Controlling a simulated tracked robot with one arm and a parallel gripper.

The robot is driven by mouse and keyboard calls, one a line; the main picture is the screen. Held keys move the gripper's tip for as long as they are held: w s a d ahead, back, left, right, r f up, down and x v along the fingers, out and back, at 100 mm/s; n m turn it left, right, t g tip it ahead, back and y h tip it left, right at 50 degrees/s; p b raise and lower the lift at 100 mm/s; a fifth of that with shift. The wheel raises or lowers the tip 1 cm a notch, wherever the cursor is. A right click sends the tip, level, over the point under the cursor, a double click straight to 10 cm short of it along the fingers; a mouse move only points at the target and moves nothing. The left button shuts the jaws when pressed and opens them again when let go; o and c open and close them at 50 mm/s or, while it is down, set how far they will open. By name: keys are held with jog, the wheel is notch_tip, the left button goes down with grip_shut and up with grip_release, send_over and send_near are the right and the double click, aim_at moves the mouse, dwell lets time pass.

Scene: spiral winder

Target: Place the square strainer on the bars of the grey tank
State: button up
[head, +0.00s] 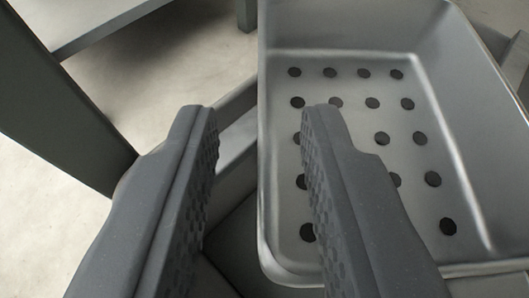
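The square strainer (352,121) is a grey metal basin with raised walls and rows of dark round holes in its floor. It fills the right half of the head view, and its right side and lower edge run close to or past the frame edge. My gripper (260,112) is open, with a wide gap between its dark ridged fingers. The left wall of the strainer lies between the two fingers in the picture. The right finger overlaps the strainer's floor and hides some holes. I cannot tell whether either finger touches the wall.
Grey bars (237,130) show behind and left of the strainer, but I cannot tell if they belong to the tank. A dark post (60,105) stands at the left. A grey ledge (95,22) crosses the top left. Pale floor (170,75) is bare between them.

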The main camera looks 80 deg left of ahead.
jog(key=p+v, duration=0.1)
jog(key=v, duration=0.7)
jog(key=shift+w+p, duration=0.1)
jog(key=shift+p, duration=0.25)
jog(key=shift+d+r, duration=0.1)
jog(key=shift+d, duration=0.1)
